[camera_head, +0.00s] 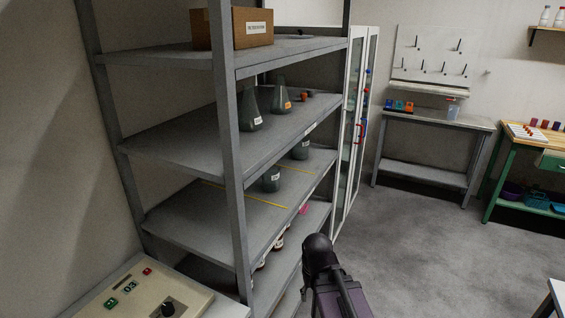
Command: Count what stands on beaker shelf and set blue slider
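A grey metal rack fills the left half of the view. Two grey-green beakers stand on its middle shelf (190,222): a front beaker (271,180) and a back beaker (300,150), each with a white label. Yellow lines run across this shelf. The shelf above holds two conical flasks, one with a white label (250,108) and one with an orange label (281,97). I cannot make out a blue slider. Part of my dark arm shows at bottom centre, in front of the rack; my gripper's fingers are not visible.
A control panel (100,287) with a black knob, a display and red and green buttons is at bottom left. A cardboard box (253,27) sits on the top shelf. A glass-door cabinet (352,120) stands behind the rack. Benches line the back; floor at right is clear.

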